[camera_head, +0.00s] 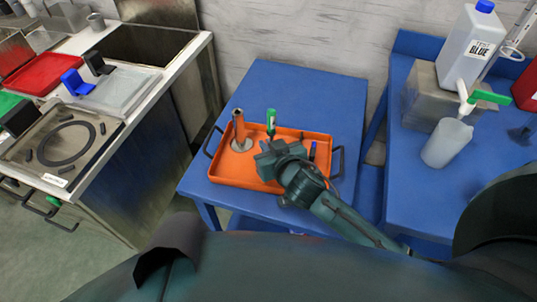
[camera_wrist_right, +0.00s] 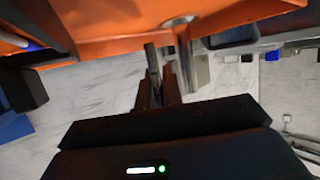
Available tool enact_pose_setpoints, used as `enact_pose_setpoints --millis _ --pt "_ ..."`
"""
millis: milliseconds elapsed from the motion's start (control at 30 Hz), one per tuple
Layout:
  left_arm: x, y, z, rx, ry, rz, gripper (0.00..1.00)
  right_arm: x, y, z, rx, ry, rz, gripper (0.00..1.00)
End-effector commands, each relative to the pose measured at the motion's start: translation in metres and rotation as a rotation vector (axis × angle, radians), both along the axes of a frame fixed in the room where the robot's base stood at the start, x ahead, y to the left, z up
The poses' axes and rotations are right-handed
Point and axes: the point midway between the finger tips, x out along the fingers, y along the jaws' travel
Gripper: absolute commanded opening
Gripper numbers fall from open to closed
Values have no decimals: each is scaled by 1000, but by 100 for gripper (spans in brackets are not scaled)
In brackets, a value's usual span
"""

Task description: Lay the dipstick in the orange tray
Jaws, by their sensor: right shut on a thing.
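The orange tray (camera_head: 222,172) lies on a blue table; its edge also shows at the top of the right wrist view (camera_wrist_right: 110,30). A green-handled piece, seemingly the dipstick (camera_head: 271,117), stands upright just beyond the jaws of my right gripper (camera_head: 264,153). The gripper is over the tray, and its body hides part of it. In the right wrist view the fingers (camera_wrist_right: 160,88) are shut at a thin grey piece (camera_wrist_right: 152,58); its outline is hard to make out. My left gripper is not in view.
A copper tube (camera_head: 239,126) stands on a round metal base in the tray, left of the gripper. A blue-handled tool (camera_head: 312,150) is at the tray's right. A jug (camera_head: 447,143) and bottle (camera_head: 468,45) stand on the right table.

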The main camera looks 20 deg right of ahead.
Motion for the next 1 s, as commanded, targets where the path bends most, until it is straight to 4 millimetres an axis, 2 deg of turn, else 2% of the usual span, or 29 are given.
enact_pose_setpoints --millis 100,200,567,600,833,1000 --pt "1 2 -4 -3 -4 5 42 -1 0 -20 -1 4 0 0" --pt "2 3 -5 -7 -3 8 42 -1 0 -31 0 2 1 0" --pt "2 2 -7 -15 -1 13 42 -1 0 -35 1 1 0 0" --pt "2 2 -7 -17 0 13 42 -1 0 -34 0 1 0 10" --pt "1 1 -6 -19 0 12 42 0 0 -34 0 1 0 28" --pt "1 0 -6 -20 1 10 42 0 0 -34 0 1 0 30"
